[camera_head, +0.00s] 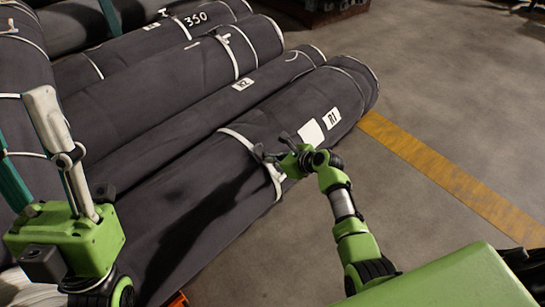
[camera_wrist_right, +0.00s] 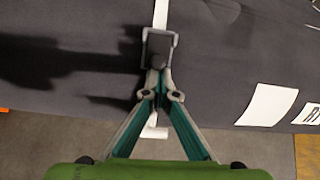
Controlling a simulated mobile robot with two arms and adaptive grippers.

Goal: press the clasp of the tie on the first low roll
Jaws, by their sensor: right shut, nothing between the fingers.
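The low roll (camera_head: 195,195) is dark grey, lies on the floor at the front and bears an R1 label (camera_head: 332,117). A white tie (camera_head: 236,136) runs around it and shows in the wrist view (camera_wrist_right: 161,14). The tie's grey clasp (camera_wrist_right: 158,48) lies at the top centre there. My right gripper (camera_wrist_right: 158,78) is shut and empty, its fingertips at the clasp's lower edge; I cannot tell whether they touch it. In the head view my right gripper (camera_head: 272,158) partly hides the clasp. My left gripper (camera_head: 45,130) is raised at the left, only partly shown.
A second low roll labelled N2 (camera_head: 205,103) lies right behind. Larger grey rolls (camera_head: 160,85) are behind that. A blank white label (camera_head: 311,133) sits beside the R1 label. A yellow floor line (camera_head: 440,175) starts near the roll's end. The concrete floor (camera_head: 450,90) at right is clear.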

